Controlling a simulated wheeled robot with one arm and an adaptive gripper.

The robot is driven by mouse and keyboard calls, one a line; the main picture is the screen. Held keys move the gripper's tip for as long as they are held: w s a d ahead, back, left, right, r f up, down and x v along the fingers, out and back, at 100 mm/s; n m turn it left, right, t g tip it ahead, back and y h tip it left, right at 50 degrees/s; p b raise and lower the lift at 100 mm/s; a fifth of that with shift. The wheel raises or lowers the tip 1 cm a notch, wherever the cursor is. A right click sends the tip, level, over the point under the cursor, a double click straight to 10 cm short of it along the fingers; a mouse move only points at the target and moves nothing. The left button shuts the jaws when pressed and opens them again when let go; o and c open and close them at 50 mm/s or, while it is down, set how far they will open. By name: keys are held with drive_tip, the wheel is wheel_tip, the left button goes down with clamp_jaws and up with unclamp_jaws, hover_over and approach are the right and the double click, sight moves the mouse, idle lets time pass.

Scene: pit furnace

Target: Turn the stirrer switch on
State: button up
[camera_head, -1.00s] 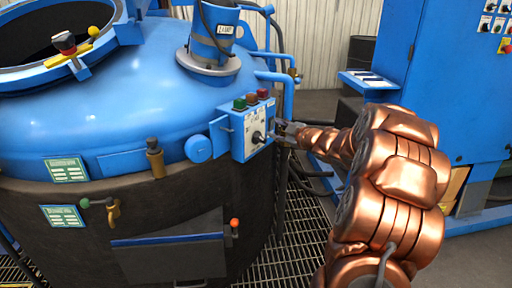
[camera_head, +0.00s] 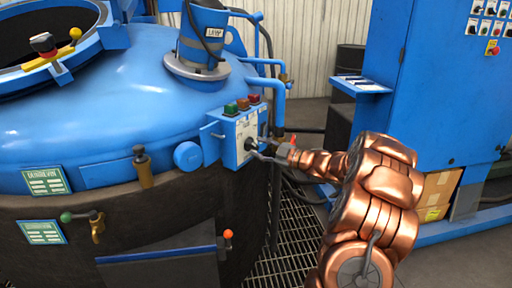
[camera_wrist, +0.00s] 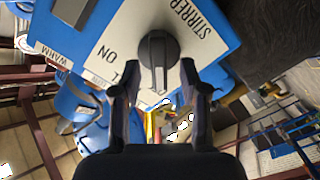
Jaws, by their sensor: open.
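The stirrer switch is a dark round knob with a raised grip bar (camera_wrist: 157,52) on a white plate (camera_wrist: 120,35). The plate reads STIRRER, and ON is printed beside the knob; the wrist view shows it turned almost upside down. The plate sits on a blue control box (camera_head: 231,149) on the side of the furnace. My gripper (camera_wrist: 160,92) is open, with one finger on each side just below the knob in the wrist view. In the head view my gripper (camera_head: 262,152) is at the front of the box and covers much of the knob. Whether the fingers touch the knob is unclear.
The blue furnace vessel (camera_head: 110,110) fills the left. A motor (camera_head: 203,40) stands on its lid. A blue cabinet (camera_head: 425,90) stands at right. Pipes and hoses run behind my gripper. Floor grating (camera_head: 285,225) lies below.

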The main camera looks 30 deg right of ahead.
drive_tip(key=shift+x, duration=1.1)
drive_tip(key=shift+d, duration=0.1)
clamp_jaws()
